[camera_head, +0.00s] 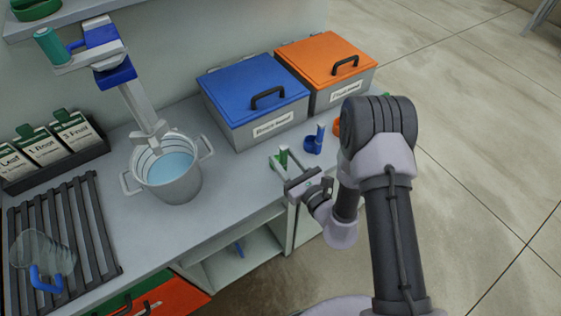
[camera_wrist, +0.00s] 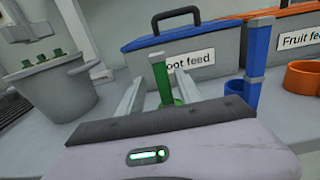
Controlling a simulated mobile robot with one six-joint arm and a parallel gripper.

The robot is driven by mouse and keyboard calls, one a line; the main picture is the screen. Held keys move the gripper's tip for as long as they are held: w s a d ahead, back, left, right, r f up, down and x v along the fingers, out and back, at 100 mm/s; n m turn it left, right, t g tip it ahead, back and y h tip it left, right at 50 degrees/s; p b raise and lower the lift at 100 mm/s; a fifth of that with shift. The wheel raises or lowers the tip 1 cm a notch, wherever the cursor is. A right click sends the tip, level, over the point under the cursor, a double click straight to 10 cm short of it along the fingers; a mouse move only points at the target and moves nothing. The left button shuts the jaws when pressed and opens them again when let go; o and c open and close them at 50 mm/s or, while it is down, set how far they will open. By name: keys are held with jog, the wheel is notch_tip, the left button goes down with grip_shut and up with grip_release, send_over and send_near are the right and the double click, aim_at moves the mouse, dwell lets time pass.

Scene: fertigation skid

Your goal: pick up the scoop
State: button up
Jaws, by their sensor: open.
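Three scoops with upright handles stand in a row on the grey bench. The green scoop (camera_head: 283,157) is nearest my gripper, and its handle also shows in the wrist view (camera_wrist: 160,82). The blue scoop (camera_head: 314,142) is to its right, also in the wrist view (camera_wrist: 252,62). The orange scoop (camera_wrist: 303,77) is further right, mostly hidden behind my arm in the head view. My gripper (camera_head: 281,154) is open, its fingers on either side of the green handle in the wrist view. I cannot tell whether they touch it. The green scoop's bowl is largely hidden.
A blue-lidded box (camera_head: 253,92) labelled "Root feed" and an orange-lidded box (camera_head: 325,65) stand behind the scoops. A metal bucket of water (camera_head: 172,185) is left of my gripper. A slatted rack (camera_head: 88,215) with a clear jug (camera_head: 42,252) lies at far left.

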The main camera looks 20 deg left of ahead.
jog(key=b+x, duration=0.1)
jog(key=x, duration=0.4)
jog(key=shift+w+d+f, duration=0.15)
grip_shut()
dwell(1.1)
